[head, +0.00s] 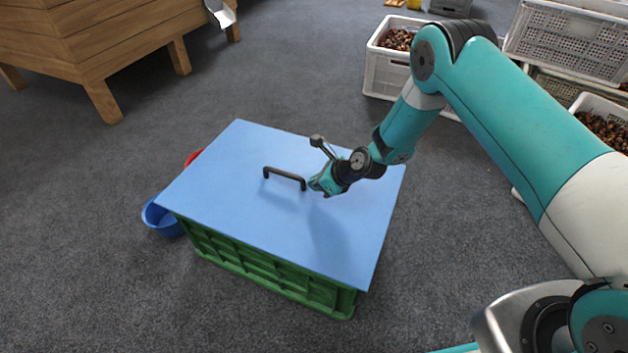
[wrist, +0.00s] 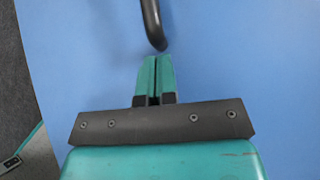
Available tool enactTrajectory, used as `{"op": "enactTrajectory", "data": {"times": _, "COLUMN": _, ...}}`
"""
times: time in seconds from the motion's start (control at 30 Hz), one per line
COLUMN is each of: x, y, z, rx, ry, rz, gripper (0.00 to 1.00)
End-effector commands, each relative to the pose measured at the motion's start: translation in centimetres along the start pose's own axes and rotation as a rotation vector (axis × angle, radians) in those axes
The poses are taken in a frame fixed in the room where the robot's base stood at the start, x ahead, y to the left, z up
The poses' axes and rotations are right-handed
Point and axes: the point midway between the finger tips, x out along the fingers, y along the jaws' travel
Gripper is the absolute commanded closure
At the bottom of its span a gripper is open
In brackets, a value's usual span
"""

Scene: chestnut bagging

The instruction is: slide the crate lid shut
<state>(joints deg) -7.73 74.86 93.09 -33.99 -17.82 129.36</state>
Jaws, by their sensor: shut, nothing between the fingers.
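The blue crate lid (head: 235,205) lies flat on top of the green crate (head: 270,275) and hides the crate's opening from the head view. A black bar handle (head: 284,177) stands up near the middle of the lid. My gripper (head: 313,185) is shut and empty, just right of the handle's right end and low over the lid. In the wrist view the closed teal fingers (wrist: 155,75) point at one end of the handle (wrist: 152,22). I cannot tell whether the fingertips touch it. Blue lid surface (wrist: 240,60) fills most of that view.
A blue bowl (head: 160,220) and a red object (head: 193,157) sit on the floor left of the crate, partly hidden. A wooden bin (head: 110,45) stands at the upper left. White crates with chestnuts (head: 385,72) stand behind. Grey floor is clear in front.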

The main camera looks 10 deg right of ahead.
Motion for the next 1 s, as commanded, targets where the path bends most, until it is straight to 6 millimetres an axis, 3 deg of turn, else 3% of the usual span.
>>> {"op": "enactTrajectory", "data": {"times": 0.13, "x": -1.9, "y": -0.1, "z": -1.3, "rx": 0.001, "ry": 0.002, "rz": 0.003, "gripper": 1.0}}
{"op": "enactTrajectory", "data": {"times": 0.3, "x": -6.3, "y": -0.2, "z": -1.1, "rx": -0.001, "ry": -0.001, "rz": 0.002, "gripper": 1.0}}
{"op": "enactTrajectory", "data": {"times": 0.5, "x": -10.2, "y": -0.4, "z": -1.4, "rx": 0.0, "ry": -0.001, "rz": -0.001, "gripper": 1.0}}
{"op": "enactTrajectory", "data": {"times": 0.7, "x": -11.7, "y": -0.3, "z": -1.5, "rx": -0.003, "ry": -0.001, "rz": 0.001, "gripper": 1.0}}
{"op": "enactTrajectory", "data": {"times": 0.87, "x": -11.8, "y": -0.2, "z": -1.5, "rx": -0.005, "ry": -0.002, "rz": 0.002, "gripper": 1.0}}
{"op": "enactTrajectory", "data": {"times": 1.0, "x": -12.6, "y": -0.1, "z": 0.1, "rx": -0.085, "ry": 0.0, "rz": 0.016, "gripper": 1.0}}
